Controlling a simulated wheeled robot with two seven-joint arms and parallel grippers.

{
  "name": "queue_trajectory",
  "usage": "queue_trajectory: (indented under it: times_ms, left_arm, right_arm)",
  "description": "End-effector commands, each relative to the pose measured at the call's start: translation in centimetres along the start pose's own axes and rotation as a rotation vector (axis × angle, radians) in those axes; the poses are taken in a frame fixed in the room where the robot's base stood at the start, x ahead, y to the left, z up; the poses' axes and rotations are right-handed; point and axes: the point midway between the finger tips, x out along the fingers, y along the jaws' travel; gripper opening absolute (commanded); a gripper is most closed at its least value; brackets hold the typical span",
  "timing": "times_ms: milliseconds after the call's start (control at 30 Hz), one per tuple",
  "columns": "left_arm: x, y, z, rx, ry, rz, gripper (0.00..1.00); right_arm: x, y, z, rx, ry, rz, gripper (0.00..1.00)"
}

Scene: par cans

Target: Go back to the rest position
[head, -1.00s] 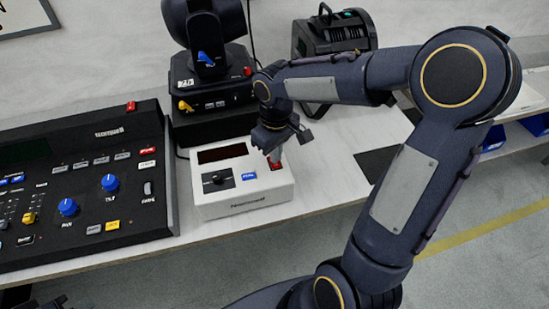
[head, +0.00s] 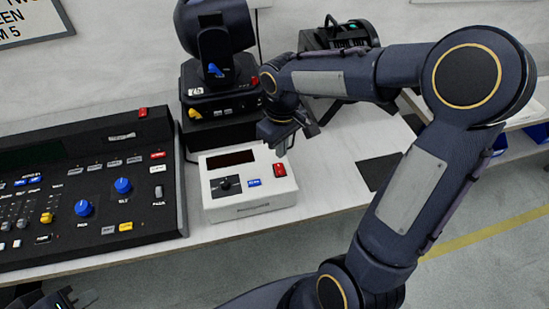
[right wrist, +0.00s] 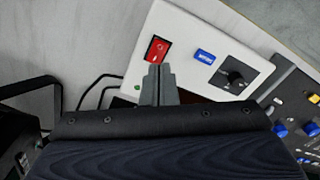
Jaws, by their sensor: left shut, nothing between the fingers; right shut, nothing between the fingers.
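My right gripper (head: 284,150) is shut and empty, pointing down just above and behind the white control box (head: 240,205). In the right wrist view its two closed fingers (right wrist: 159,70) show just beside the box's red switch (right wrist: 157,49). That red switch (head: 279,170) is fully visible in the head view, with a gap below the fingers. My left gripper (head: 72,299) is only partly in view at the bottom left edge; it is shut and holds nothing visible.
A black mixing console (head: 90,190) with blue and yellow knobs stands left of the box. A moving-head lamp (head: 215,50) stands behind it, and a black fixture (head: 340,38) to its right. The table right of the box is mostly clear, with a dark mat (head: 378,172).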

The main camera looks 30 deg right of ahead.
Motion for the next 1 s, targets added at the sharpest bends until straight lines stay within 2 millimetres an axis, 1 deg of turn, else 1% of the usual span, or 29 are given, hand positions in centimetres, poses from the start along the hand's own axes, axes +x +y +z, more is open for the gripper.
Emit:
queue_trajectory:
  times_ms: [233, 333, 367, 467, 533, 600, 700, 833, 900, 1000]
  left_arm:
    - [0.0, 0.0, 0.0, 0.000, 0.000, 0.000, 0.00]
    - [0.0, 0.0, 0.0, 0.000, 0.000, 0.000, 0.00]
    - [0.0, 0.0, 0.0, 0.000, 0.000, 0.000, 0.00]
    - [0.0, 0.0, 0.0, 0.000, 0.000, 0.000, 0.00]
    - [0.0, 0.0, 0.0, 0.000, 0.000, 0.000, 0.00]
    - [0.0, 0.0, 0.0, 0.000, 0.000, 0.000, 0.00]
    - [0.0, 0.0, 0.0, 0.000, 0.000, 0.000, 0.00]
    - [0.0, 0.0, 0.0, 0.000, 0.000, 0.000, 0.00]
    - [0.0, 0.0, 0.0, 0.000, 0.000, 0.000, 0.00]
    - [0.0, 0.0, 0.0, 0.000, 0.000, 0.000, 0.00]
  right_arm:
    - [-0.1, 0.0, 0.1, 0.003, 0.004, 0.000, 0.00]
    - [-1.0, -0.3, 1.1, 0.026, 0.030, -0.007, 0.00]
    - [-1.4, -0.4, 1.7, 0.038, 0.045, -0.010, 0.00]
    - [-3.2, -1.3, 4.4, 0.102, 0.115, -0.036, 0.00]
    - [-4.2, -2.3, 6.7, 0.160, 0.180, -0.066, 0.00]
    - [-4.9, -3.5, 8.9, 0.218, 0.248, -0.104, 0.00]
    - [-5.3, -5.3, 11.6, 0.296, 0.345, -0.165, 0.00]
    - [-5.2, -7.3, 13.8, 0.370, 0.448, -0.237, 0.00]
    - [-5.0, -8.0, 14.5, 0.396, 0.484, -0.266, 0.00]
    - [-4.9, -8.6, 14.9, 0.418, 0.516, -0.292, 0.00]
